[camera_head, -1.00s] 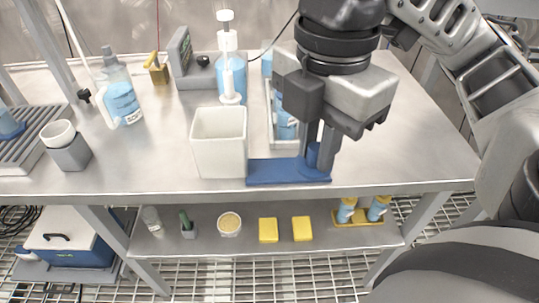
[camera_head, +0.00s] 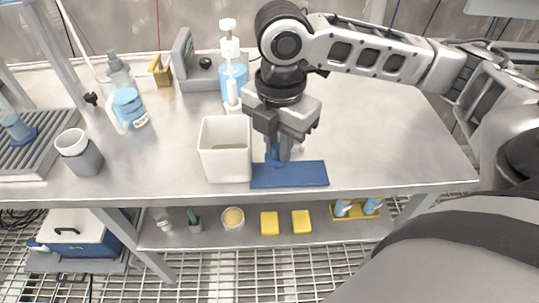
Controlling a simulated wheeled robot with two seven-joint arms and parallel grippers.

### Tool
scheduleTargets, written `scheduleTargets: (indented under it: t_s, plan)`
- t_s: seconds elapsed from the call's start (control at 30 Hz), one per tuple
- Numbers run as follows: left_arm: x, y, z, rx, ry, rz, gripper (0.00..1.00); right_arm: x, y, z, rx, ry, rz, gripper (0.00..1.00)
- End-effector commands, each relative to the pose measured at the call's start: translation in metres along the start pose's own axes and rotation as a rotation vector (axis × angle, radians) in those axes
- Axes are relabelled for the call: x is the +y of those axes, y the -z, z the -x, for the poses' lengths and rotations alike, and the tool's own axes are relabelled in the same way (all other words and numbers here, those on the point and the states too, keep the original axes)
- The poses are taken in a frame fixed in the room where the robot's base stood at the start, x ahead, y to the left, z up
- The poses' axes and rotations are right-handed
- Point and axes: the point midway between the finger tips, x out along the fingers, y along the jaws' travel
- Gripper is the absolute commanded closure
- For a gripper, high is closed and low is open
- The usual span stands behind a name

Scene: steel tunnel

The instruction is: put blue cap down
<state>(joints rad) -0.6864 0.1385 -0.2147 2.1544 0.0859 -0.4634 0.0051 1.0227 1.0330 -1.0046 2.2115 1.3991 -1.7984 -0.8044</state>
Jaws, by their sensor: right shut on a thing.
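My right gripper (camera_head: 279,154) points down and is shut on the blue cap (camera_head: 273,156). The cap is small and partly hidden by the fingers. It is at the back left part of the blue mat (camera_head: 300,176), close to the mat's surface; I cannot tell whether it touches. The mat lies flat near the table's front edge. My left gripper is out of view.
A white square bin (camera_head: 225,163) stands just left of the mat. A pump bottle (camera_head: 233,72) stands behind. A spray bottle (camera_head: 127,104) and a grey-and-white cup (camera_head: 80,154) are further left. The table (camera_head: 390,150) is clear on the right.

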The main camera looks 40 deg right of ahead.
Motion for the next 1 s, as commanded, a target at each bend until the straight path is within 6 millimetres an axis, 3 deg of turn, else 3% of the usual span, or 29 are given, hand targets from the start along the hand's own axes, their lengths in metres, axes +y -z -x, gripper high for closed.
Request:
scheduleTargets:
  t_s: [0.1,0.4,0.6,0.97,1.0]
  plan:
    - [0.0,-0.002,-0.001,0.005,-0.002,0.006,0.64,0.013,-0.005,-0.018,0.001,0.001,-0.001,1.0]
    - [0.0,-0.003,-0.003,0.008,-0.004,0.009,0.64,0.028,-0.01,-0.036,0.001,0.0,-0.001,1.0]
    - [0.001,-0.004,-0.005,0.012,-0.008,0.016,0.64,0.026,-0.01,-0.064,0.0,0.0,0.0,1.0]
    - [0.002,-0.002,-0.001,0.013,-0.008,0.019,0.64,0.026,-0.01,-0.067,0.001,-0.001,0.0,1.0]
    - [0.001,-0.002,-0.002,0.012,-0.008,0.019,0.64,0.027,-0.01,-0.067,0.001,-0.002,0.0,0.78]
